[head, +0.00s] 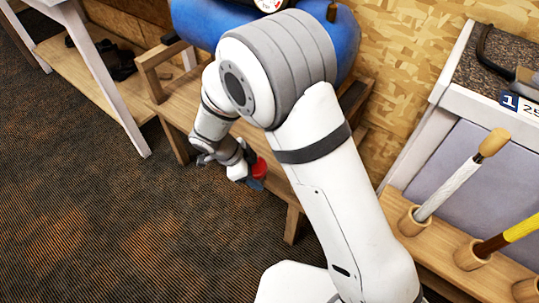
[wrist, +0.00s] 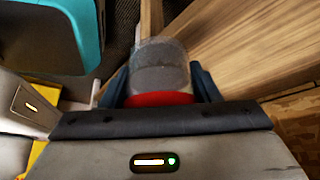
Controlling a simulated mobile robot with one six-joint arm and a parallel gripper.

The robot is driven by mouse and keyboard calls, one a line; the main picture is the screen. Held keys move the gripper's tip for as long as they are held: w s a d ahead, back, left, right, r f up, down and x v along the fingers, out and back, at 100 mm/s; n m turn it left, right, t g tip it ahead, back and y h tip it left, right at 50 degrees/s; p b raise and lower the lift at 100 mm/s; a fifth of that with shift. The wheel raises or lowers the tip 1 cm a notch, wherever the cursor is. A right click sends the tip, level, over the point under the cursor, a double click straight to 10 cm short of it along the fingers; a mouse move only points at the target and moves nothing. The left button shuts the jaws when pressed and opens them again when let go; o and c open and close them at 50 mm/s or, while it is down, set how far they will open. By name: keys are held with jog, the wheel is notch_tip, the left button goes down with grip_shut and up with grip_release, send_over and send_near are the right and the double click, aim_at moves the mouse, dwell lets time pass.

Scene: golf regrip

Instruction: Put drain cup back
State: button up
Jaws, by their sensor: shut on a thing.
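The drain cup (wrist: 158,68) is a clear, greyish cup with a red band (wrist: 160,99). In the wrist view it sits between the two dark fingers of my gripper (wrist: 160,88), which is shut on it. In the head view my gripper (head: 254,178) is beside the front edge of a wooden bench (head: 280,185), and the red part of the cup (head: 260,168) shows at its fingers. The rest of the cup is hidden there. A blue tank (head: 345,45) with a gauge (head: 270,4) rests on the bench, partly behind my arm.
A white-legged table (head: 110,80) with a wooden shelf stands at the left. At the right, a wooden rack (head: 450,245) holds upright clubs, below a counter (head: 520,75). The carpet (head: 110,225) at front left is clear.

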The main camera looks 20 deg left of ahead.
jog(key=w+r+p, duration=0.2)
jog(key=w+r, duration=0.3)
jog(key=w, duration=0.7)
jog(key=f+b, duration=0.1)
jog(key=f, duration=0.2)
jog(key=f+b, duration=0.1)
jog(key=f, duration=0.3)
jog(key=d+f+b, duration=0.1)
jog(key=f, duration=0.2)
jog(key=shift+f, duration=0.15)
jog(key=shift+f, duration=0.15)
jog(key=o, duration=1.1)
jog(key=shift+c, duration=0.2)
